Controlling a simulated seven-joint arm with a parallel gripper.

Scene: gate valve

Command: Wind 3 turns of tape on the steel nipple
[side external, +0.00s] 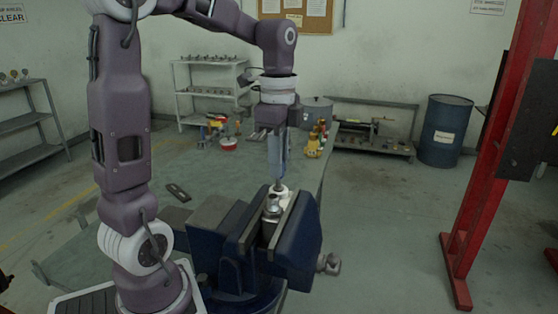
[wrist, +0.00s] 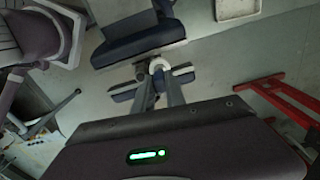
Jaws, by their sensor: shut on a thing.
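The steel nipple (side external: 272,204) stands upright between the jaws of the blue vise (side external: 300,250). A white tape roll (side external: 283,192) is close beside the nipple's top in the side view. It also shows as a white ring in the wrist view (wrist: 158,64). My gripper (side external: 279,182) points down over the vise and is shut on the tape roll at its fingertips. In the wrist view the fingers (wrist: 155,78) reach to the ring, between the vise jaws. I cannot tell whether tape lies on the nipple or whether the roll touches it.
The green workbench (side external: 225,173) holds a dark flat tool (side external: 178,192) on its left. A red-and-white container (side external: 229,143) and yellow-brass valve parts (side external: 314,146) stand farther back. A red post (side external: 485,140) and a blue drum (side external: 445,130) are off to the right.

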